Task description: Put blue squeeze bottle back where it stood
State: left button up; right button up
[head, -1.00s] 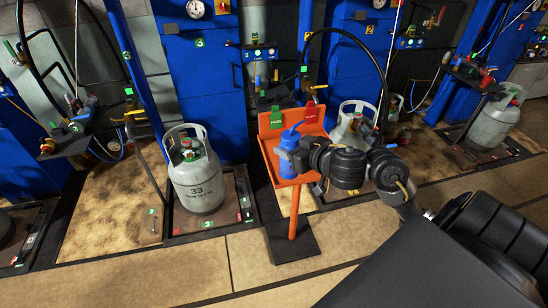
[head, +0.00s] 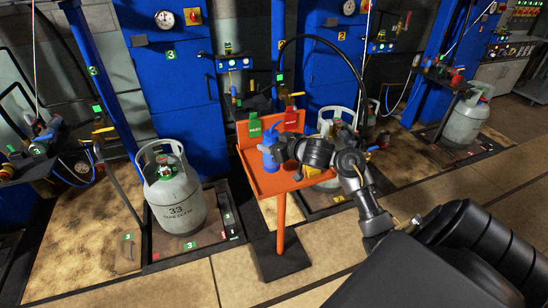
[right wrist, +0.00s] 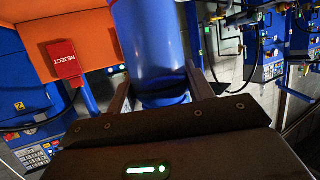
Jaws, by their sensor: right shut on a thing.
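The blue squeeze bottle (head: 268,157) is upright at the orange tray (head: 271,187) on its post. My right gripper (head: 277,152) reaches in from the right and is shut on the bottle. In the right wrist view the blue bottle (right wrist: 148,45) fills the space between the two dark fingers of my right gripper (right wrist: 160,92). I cannot tell whether the bottle's base touches the tray. My left gripper is not in view.
A green tag (head: 254,127) and a red tag (head: 291,117) are at the tray's back edge; the red one reads REJECT in the right wrist view (right wrist: 64,59). A grey gas cylinder (head: 173,195) stands left of the tray, another (head: 335,125) behind my right arm.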

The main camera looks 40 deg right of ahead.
jog(key=shift+w+d+f, duration=0.2)
jog(key=shift+w+f, duration=0.1)
jog(key=shift+f, duration=0.1)
jog(key=shift+w+d+f, duration=0.1)
jog(key=shift+d, duration=0.05)
jog(key=shift+d+f, duration=0.1)
jog(key=shift+f, duration=0.1)
notch_tip(320, 180, down, 2)
jog(key=shift+w+f+b, duration=0.15)
jog(key=shift+f+b, duration=0.1)
jog(key=shift+b, duration=0.2)
jog(key=shift+f, duration=0.35)
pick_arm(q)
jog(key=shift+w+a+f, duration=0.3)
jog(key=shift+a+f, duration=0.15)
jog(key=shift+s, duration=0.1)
pick_arm(e)
jog(key=shift+f, duration=0.2)
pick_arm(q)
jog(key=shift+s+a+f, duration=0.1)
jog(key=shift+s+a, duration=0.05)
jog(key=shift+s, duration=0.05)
pick_arm(e)
jog(key=o, duration=1.3)
jog(key=shift+c, duration=0.2)
